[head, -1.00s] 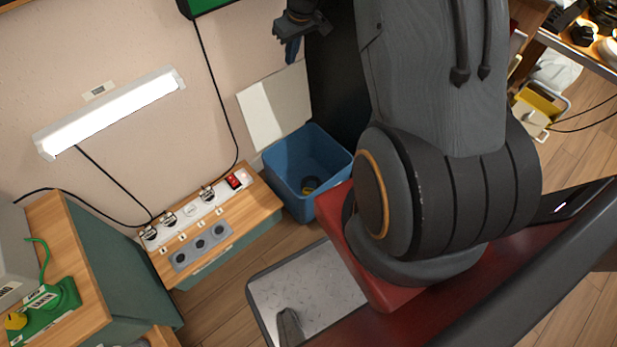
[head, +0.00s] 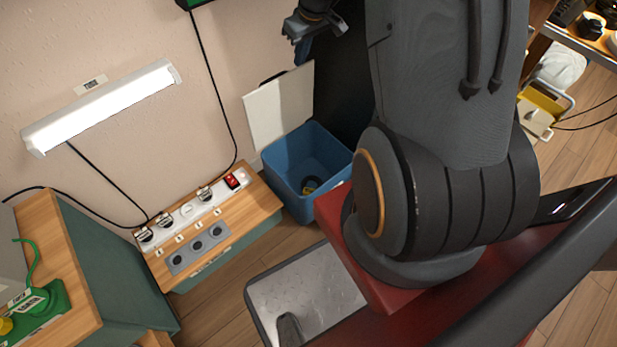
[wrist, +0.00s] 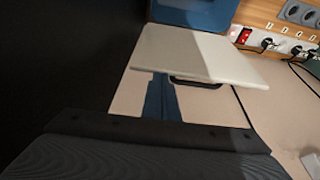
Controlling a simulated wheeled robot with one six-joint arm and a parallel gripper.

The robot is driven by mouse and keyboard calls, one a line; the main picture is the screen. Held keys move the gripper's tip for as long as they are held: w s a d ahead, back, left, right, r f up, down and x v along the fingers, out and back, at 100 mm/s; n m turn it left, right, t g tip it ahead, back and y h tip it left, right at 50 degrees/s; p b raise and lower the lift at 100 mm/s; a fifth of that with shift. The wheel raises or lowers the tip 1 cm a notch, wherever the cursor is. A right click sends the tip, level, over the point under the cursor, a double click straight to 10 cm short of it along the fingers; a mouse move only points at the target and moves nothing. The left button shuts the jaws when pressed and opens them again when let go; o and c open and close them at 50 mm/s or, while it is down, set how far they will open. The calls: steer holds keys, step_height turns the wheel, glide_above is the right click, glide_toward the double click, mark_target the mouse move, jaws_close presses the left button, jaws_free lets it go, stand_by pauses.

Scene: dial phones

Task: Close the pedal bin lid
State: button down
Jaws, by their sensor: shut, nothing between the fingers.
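The pedal bin (head: 310,165) is a blue square bin on the floor by the wall. Its white lid (head: 280,108) stands open, upright above the bin's back edge. A dark handle (head: 270,77) shows at the lid's upper edge, and also in the wrist view (wrist: 196,83). My gripper (head: 301,52) is shut and empty at the lid's top right corner. In the wrist view its blue fingers (wrist: 160,98) reach to the lid's edge (wrist: 195,52), which hides their tips. They seem to be on the wall side; I cannot tell whether they touch.
A wooden-topped cabinet with a power strip (head: 196,210) stands left of the bin. A dark panel (head: 343,85) is right behind the bin. A grey metal tray (head: 305,290) is in front. A lit lamp (head: 100,108) is on the wall.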

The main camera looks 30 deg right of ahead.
steer(key=shift+s+f+b, duration=0.85)
steer(key=shift+s+b, duration=0.65)
steer(key=shift+s, duration=0.65)
steer(key=w+p+v, duration=0.1)
steer(key=p+v, duration=0.4)
steer(key=v, duration=0.2)
steer(key=shift+d+r, duration=0.35)
steer(key=s+a+r+n+g+y, duration=0.1)
steer(key=s+a+r, duration=0.35)
steer(key=a, duration=0.55)
steer(key=s+a+r+g, duration=0.1)
steer(key=s+a+r, duration=0.4)
steer(key=a, duration=0.4)
steer(key=s+a+r+g+h, duration=0.1)
steer(key=s+a+r, duration=0.3)
steer(key=s, duration=0.4)
steer(key=s+a+r+g, duration=0.1)
steer(key=s+a+r, duration=0.25)
steer(key=s, duration=0.55)
steer(key=d+r+m+p, duration=0.3)
steer(key=d+r+p, duration=0.6)
steer(key=p, duration=1.1)
steer(key=shift+w+d+r+h, duration=0.2)
steer(key=shift+w+r+h, duration=0.1)
steer(key=shift+r, duration=0.55)
